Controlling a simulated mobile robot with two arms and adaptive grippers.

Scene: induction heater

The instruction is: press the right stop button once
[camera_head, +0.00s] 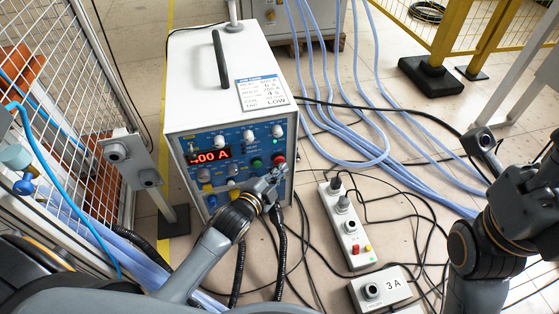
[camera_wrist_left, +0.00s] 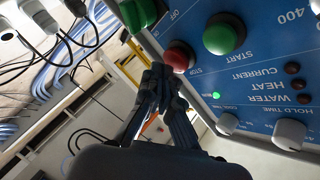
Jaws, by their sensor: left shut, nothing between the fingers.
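The blue front panel (camera_head: 199,149) of the white heater cabinet carries a red stop button (camera_head: 279,159) and a green start button (camera_head: 256,163). My left gripper (camera_head: 277,174) is shut and empty, just below and in front of the red button. In the left wrist view the panel appears upside down. There the closed fingertips (camera_wrist_left: 158,74) are right beside the rim of the red stop button (camera_wrist_left: 180,56). I cannot tell whether they touch it. The green start button (camera_wrist_left: 224,34) is farther right. My right arm shows at the right edge; its fingers cannot be made out.
The display (camera_head: 210,156) is lit red. Knobs (camera_wrist_left: 289,134) and lamps surround the buttons. Blue hoses (camera_head: 345,150) and black cables cover the floor. A mesh fence (camera_head: 50,60) stands left.

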